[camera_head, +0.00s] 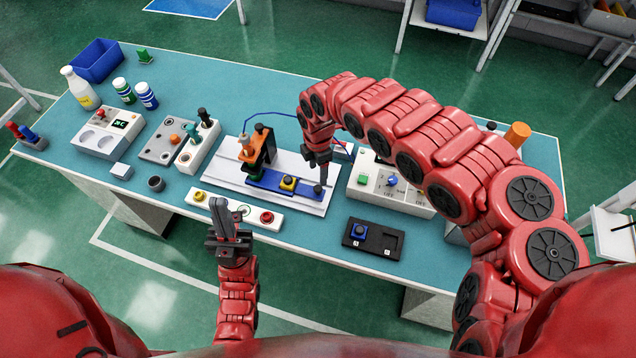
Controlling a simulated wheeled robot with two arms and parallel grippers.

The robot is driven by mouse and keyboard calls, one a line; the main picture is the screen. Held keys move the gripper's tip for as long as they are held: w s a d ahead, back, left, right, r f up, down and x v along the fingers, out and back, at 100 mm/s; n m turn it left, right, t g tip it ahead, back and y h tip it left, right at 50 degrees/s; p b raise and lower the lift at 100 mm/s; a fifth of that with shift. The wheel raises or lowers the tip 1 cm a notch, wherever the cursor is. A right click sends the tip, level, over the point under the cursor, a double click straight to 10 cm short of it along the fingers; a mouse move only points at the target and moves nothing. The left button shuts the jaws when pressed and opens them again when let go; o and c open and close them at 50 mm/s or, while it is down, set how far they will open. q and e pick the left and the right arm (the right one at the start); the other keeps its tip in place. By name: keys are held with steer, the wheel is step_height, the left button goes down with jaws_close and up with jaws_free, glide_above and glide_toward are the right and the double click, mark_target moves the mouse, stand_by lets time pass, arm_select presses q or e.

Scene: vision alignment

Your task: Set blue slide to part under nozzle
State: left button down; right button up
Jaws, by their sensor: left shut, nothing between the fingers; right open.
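The blue slide (267,184) lies along a white base plate (232,178). A yellow block with a dark top (288,183) sits on the slide. A dark upright knob (318,191) stands at the slide's right end. My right gripper (320,178) points down, open, just over or around this knob; I cannot tell whether it touches. My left gripper (231,208) is shut and empty in front of the button panel.
A white panel with yellow and red buttons (243,212) lies in front of the slide. A black tray (372,239) is at front right. A control box (385,190) stands right of the slide, partly behind my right arm. Devices, bottles and a blue bin (97,60) are at left.

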mark_target(318, 187)
step_height(318, 187, down, 7)
steer(key=shift+a+f+p, duration=0.1)
steer(key=shift+a+p, duration=0.05)
steer(key=shift+p, duration=0.3)
steer(key=shift+f, duration=0.6)
jaws_close()
steer(key=shift+w, duration=0.1)
stand_by(0.7)
